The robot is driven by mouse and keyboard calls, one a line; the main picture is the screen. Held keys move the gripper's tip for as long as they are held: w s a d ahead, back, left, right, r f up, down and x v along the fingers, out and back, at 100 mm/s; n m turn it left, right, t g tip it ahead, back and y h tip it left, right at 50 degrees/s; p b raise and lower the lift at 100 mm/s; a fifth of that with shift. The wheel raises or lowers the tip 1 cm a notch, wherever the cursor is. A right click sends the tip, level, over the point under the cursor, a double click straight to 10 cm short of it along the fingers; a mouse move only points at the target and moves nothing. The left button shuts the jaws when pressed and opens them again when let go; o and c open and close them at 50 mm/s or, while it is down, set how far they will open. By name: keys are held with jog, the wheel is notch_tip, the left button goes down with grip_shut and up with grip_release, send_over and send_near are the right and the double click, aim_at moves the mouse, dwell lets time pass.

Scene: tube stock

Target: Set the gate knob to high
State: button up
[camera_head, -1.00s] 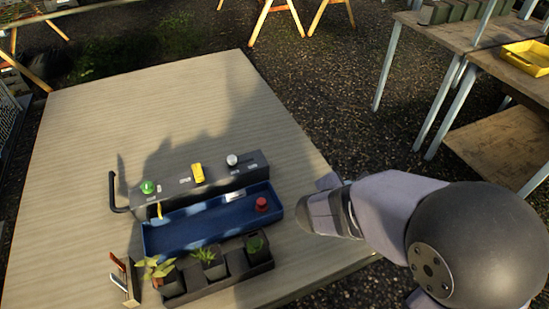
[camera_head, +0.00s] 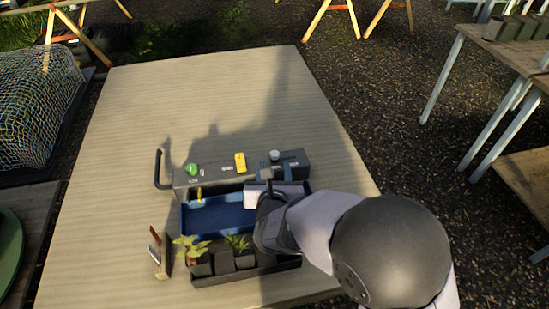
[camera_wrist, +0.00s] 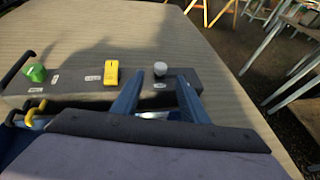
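A dark grey control box (camera_head: 215,178) on the table carries a green knob (camera_head: 192,169), a yellow switch (camera_head: 240,162) and a pale grey-white knob (camera_head: 275,155). The labels are too small to read, so I cannot tell which is the gate knob. My gripper (camera_head: 278,172) is over the right part of the box, in front of the pale knob. In the wrist view, my gripper (camera_wrist: 160,84) is open, its two blue fingers apart with the pale knob (camera_wrist: 160,72) showing between their tips. I cannot tell whether they touch it. The yellow switch (camera_wrist: 111,74) is left of the fingers.
A blue tray (camera_head: 215,215) lies in front of the box, its right part hidden by my arm. A dark rack (camera_head: 240,273) with potted plants is nearer. A small holder (camera_head: 160,258) stands at left. A black handle (camera_head: 158,170) juts left. The table behind is clear.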

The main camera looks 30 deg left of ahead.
aim_at(275, 156)
jog(key=shift+p+x, duration=0.5)
jog(key=shift+x, duration=2.65)
jog(key=shift+f, duration=0.1)
grip_shut()
